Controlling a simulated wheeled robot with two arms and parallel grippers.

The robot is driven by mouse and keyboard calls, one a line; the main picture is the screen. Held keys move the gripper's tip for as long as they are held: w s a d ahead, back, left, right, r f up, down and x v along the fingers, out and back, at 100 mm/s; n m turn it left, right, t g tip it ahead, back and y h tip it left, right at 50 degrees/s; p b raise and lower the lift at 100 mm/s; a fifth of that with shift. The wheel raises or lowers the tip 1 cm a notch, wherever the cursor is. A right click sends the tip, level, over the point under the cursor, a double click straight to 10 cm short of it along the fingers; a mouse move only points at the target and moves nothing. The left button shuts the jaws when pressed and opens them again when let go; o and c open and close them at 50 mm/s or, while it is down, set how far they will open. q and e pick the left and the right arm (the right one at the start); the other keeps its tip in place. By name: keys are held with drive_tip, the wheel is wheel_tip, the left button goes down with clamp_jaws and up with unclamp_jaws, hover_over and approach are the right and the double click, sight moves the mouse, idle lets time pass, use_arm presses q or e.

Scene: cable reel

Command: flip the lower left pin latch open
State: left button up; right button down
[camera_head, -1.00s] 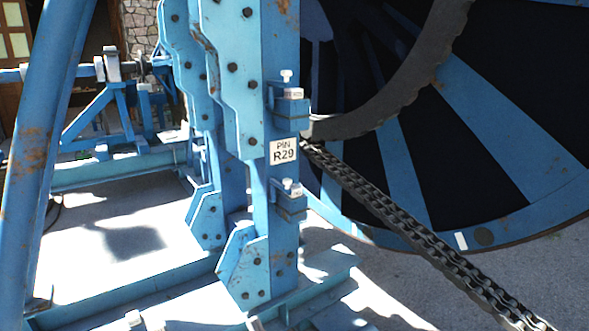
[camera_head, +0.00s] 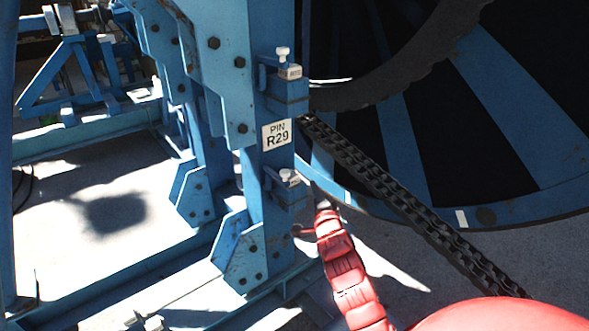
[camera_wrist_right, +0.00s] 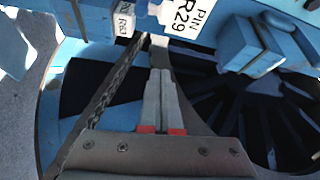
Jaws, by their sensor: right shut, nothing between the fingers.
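The lower pin latch (camera_head: 289,177) is a small block with a pale label and white knob, mounted on the blue post below the PIN R29 sign (camera_head: 277,134). In the right wrist view a labelled latch block (camera_wrist_right: 125,20) shows at the top, left of the sign (camera_wrist_right: 182,16). My right gripper (camera_head: 323,210) comes up from the lower right to just below and right of the lower latch; contact cannot be told. In the wrist view its grey fingers (camera_wrist_right: 163,78) are together and empty. My left gripper is out of view.
An upper latch (camera_head: 288,72) sits above the sign. A dark chain (camera_head: 400,205) runs down right behind my right arm. The large blue reel (camera_head: 515,125) fills the right background. Blue base beams (camera_head: 160,250) cross the ground at left.

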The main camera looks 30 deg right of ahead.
drive_tip(key=p+x, duration=0.8)
drive_tip(key=x, duration=0.2)
drive_tip(key=shift+w+a+f+b, duration=0.1)
drive_tip(key=shift+a+b, duration=0.4)
drive_tip(key=shift+a, duration=0.55)
drive_tip(key=shift+w+a+f+b, duration=0.1)
drive_tip(key=shift+a+b, duration=0.4)
drive_tip(key=shift+a, duration=0.5)
